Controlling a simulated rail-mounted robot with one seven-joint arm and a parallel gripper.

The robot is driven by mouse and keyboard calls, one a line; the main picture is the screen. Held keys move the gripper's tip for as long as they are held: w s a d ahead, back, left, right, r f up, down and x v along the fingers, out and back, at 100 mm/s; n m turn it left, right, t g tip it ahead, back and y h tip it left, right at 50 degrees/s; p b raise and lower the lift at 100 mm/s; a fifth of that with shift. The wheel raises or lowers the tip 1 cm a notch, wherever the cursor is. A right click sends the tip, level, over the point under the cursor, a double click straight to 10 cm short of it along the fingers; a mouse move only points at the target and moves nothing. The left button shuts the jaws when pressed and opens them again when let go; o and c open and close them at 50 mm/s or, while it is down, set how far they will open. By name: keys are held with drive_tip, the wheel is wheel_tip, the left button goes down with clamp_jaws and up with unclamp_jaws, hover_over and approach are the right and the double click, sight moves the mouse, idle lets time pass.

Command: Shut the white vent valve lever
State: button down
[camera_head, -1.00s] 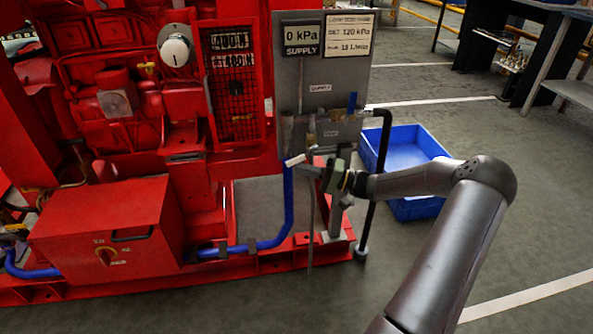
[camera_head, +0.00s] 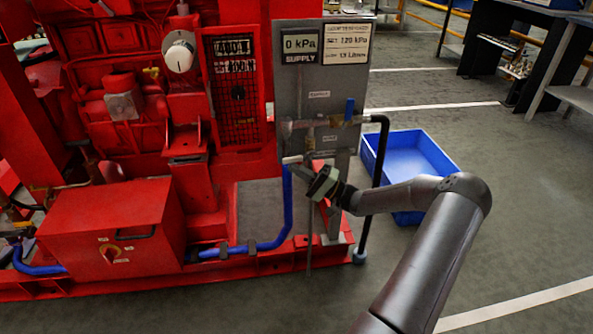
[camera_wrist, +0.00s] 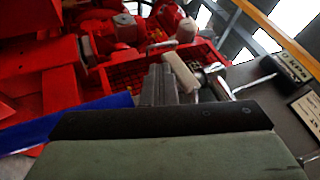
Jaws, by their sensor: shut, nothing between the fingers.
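The white vent valve lever (camera_head: 292,159) sticks out to the left, almost level, from the low end of the pipework on the grey panel (camera_head: 287,85). In the wrist view the white lever (camera_wrist: 181,72) runs slantwise from a metal valve body. My gripper (camera_head: 300,173) is shut and empty, just below and right of the lever in the head view. In the wrist view the gripper's closed fingers (camera_wrist: 160,84) lie just left of the lever, very close. I cannot tell whether they touch it.
A blue-handled valve (camera_head: 349,109) stands upright on the supply pipe. A black hose (camera_head: 379,165) drops at the panel's right. A blue pipe (camera_head: 288,205) runs below the lever. A blue bin (camera_head: 410,150) is on the floor behind. The red pumpset (camera_head: 110,215) fills the left.

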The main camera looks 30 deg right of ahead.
drive_tip(key=s+d+f, duration=0.6)
drive_tip(key=s+f, duration=0.1)
drive_tip(key=f, duration=0.1)
drive_tip(key=shift+d, duration=0.2)
idle(0.7)
